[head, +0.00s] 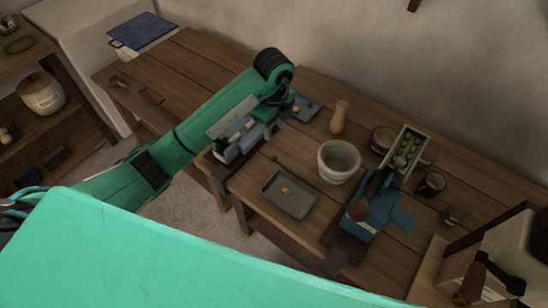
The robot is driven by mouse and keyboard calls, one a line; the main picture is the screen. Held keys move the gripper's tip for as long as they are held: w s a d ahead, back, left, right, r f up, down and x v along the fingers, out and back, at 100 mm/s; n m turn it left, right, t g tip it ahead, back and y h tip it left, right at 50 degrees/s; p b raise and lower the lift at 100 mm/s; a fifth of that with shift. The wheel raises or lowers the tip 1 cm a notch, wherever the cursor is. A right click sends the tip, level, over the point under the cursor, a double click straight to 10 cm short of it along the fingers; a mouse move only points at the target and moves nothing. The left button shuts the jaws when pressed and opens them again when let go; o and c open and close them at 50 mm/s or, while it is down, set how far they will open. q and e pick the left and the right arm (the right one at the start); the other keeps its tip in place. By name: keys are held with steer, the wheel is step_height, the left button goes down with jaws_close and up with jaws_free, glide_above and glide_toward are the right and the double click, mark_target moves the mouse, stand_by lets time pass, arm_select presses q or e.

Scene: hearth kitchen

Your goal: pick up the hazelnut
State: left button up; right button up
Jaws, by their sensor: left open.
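A small tan piece (284,190), perhaps the hazelnut, lies in a shallow grey tray (273,202) near the front edge of the wooden table. Another small brownish thing (297,108) lies on a dark slate (308,110) behind my left gripper; it is too small to name for sure. My left gripper (232,143) hangs from the green arm over the table, left of and behind the tray. It is open, and its fingertips are hard to make out. It is apart from the tan piece. My right gripper is not in view.
A pale bowl (339,162) stands right of the tray, with a wooden pestle-like piece (339,117) behind it. A box of green items (404,155), a blue cloth-like thing (385,212) and a dark mug (432,184) are further right. The table's left part is mostly clear.

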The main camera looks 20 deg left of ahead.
arm_select(q)
steer(key=p, duration=0.2)
glide_above(274, 157)
step_height(274, 157, down, 8)
steer(key=shift+s+f, duration=0.1)
steer(key=shift+f, duration=0.1)
step_height(274, 157, down, 5)
steer(key=shift+r+p, duration=0.1)
steer(key=shift+p, duration=0.75)
steer(key=shift+f, duration=0.25)
jaws_close()
